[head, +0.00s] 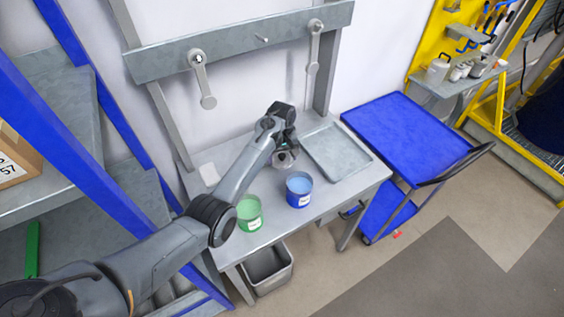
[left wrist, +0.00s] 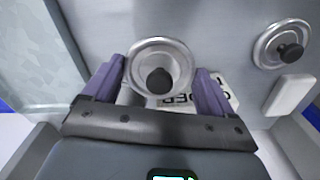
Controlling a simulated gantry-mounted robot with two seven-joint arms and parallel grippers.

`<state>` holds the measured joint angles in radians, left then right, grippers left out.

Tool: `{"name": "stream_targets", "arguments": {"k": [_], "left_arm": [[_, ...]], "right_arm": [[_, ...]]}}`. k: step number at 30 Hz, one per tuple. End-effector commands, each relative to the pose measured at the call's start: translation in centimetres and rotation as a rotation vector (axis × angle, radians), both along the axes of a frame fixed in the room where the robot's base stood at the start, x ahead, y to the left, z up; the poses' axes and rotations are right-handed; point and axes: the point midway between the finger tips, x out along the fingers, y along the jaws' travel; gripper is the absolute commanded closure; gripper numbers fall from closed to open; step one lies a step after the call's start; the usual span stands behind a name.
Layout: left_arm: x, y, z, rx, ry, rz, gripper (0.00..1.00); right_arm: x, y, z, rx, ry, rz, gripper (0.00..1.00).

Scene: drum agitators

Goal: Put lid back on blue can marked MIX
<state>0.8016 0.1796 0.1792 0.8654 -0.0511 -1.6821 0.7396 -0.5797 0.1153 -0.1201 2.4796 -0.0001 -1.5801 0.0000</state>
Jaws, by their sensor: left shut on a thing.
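The blue can (head: 299,190) stands open on the metal bench, with bluish contents and a white label too small to read. My left gripper (head: 283,154) is behind the can, toward the wall, shut on a round metal lid (head: 284,161). In the left wrist view the lid (left wrist: 160,66) with its black knob sits between the purple fingers (left wrist: 158,84). A label with dark print (left wrist: 185,99) shows partly behind it. I cannot tell whether the lid touches the bench. An open green can (head: 249,212) stands left of the blue can. My right gripper is out of view.
A second lid (left wrist: 283,44) and a white block (left wrist: 290,95) lie to one side in the left wrist view. A shallow grey tray (head: 336,150) lies on the bench's right. A blue cart (head: 405,135) stands to the right. A grey bin (head: 267,270) is below.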

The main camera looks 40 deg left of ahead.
Motion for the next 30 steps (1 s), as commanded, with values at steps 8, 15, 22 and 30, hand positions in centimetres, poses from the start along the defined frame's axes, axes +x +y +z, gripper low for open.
{"name": "stream_targets", "arguments": {"k": [8,15,22,30], "left_arm": [[0.0,0.0,4.1,0.0,-0.001,-0.001,0.43],[0.4,0.1,5.1,0.0,0.0,0.014,0.43],[2.2,-1.3,7.0,-0.001,0.002,0.03,0.43],[1.3,-5.2,9.3,0.0,0.003,0.001,0.43]], "right_arm": [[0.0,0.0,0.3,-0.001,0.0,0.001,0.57],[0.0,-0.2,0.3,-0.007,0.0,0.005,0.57],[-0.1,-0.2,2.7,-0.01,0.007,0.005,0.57],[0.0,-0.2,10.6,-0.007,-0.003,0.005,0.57]]}}
